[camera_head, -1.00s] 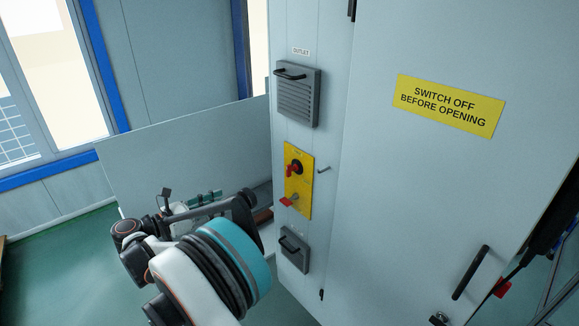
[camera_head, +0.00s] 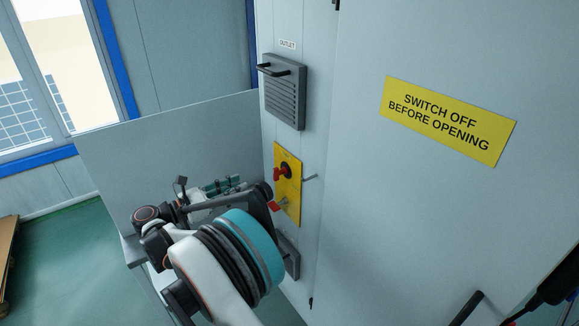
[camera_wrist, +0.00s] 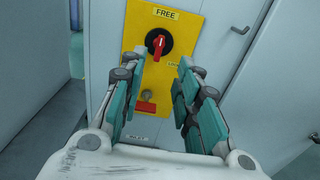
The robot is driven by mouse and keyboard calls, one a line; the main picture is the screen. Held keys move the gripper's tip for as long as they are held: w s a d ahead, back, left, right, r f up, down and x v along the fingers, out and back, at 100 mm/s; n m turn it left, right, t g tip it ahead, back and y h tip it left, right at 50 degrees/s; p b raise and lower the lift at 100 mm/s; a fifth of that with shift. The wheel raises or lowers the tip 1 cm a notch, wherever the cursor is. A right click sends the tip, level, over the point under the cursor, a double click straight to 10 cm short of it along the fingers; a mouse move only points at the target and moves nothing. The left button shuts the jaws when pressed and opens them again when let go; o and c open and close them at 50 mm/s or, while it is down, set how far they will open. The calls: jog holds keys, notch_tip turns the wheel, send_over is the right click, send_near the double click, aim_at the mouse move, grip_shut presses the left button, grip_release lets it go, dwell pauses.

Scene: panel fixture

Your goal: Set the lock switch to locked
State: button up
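The lock switch is a red handle (camera_wrist: 158,46) on a round black base, set on a yellow plate (camera_wrist: 196,20). The handle is roughly upright in the wrist view, below the FREE label (camera_wrist: 165,13). The switch also shows in the head view (camera_head: 280,173). My gripper (camera_wrist: 160,66) is open and empty, its teal fingers to either side of the plate's lower middle, apart from the handle.
A red tab (camera_wrist: 146,107) juts from the plate below the switch. A thin hook (camera_head: 310,178) sticks out right of the plate. A louvred OUTLET box (camera_head: 284,95) is above. A grey panel (camera_head: 165,140) stands behind my arm. A cabinet door handle (camera_head: 467,309) is lower right.

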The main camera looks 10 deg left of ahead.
aim_at(274, 172)
jog(key=b+x, duration=0.1)
jog(key=x, duration=1.3)
jog(key=shift+w+d, duration=0.1)
jog(key=shift+d, duration=0.05)
jog(key=shift+c, duration=0.6)
grip_shut()
